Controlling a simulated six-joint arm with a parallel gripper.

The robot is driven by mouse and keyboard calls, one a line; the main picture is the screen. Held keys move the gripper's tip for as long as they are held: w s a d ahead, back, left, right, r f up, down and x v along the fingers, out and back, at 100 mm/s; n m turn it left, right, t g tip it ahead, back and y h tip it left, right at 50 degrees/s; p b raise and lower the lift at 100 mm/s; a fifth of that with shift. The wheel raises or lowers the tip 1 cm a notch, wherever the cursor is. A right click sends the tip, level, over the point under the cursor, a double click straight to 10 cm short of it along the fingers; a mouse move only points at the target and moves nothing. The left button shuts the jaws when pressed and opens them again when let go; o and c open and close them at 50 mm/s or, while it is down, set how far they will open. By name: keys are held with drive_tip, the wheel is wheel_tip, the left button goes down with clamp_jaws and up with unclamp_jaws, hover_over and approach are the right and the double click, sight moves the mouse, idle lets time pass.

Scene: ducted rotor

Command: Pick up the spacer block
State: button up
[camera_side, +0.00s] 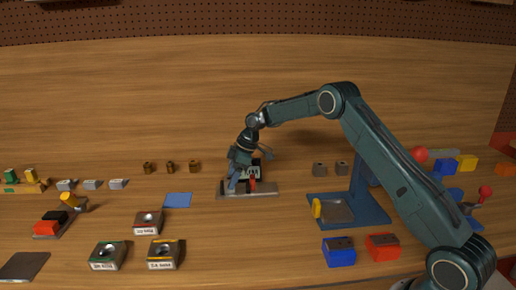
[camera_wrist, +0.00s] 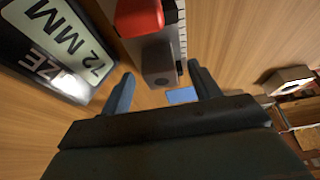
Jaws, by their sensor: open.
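My gripper (camera_side: 245,182) is low over a grey base plate (camera_side: 265,191) in the middle of the table. In the wrist view its two fingers (camera_wrist: 160,91) are spread apart with nothing gripped. A grey block (camera_wrist: 160,60) with a round dark mark at its near end reaches toward the space between the fingertips. A red part (camera_wrist: 139,15) lies on or beside it. In the side view my gripper partly hides the fixture and its red part (camera_side: 252,184). No piece is marked as the spacer block, so I cannot tell which it is.
A dark labelled piece reading "72 MM" (camera_wrist: 60,50) lies close left in the wrist view. A blue mat (camera_side: 177,200) is left of the base plate. Small brown blocks (camera_side: 170,167), dark grey blocks (camera_side: 341,168) and a blue stand (camera_side: 365,207) surround it. Open wood lies in front.

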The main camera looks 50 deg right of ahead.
drive_tip(key=shift+x, duration=1.1)
drive_tip(key=c, duration=1.2)
drive_tip(key=shift+r, duration=0.15)
drive_tip(key=shift+r, duration=4.9)
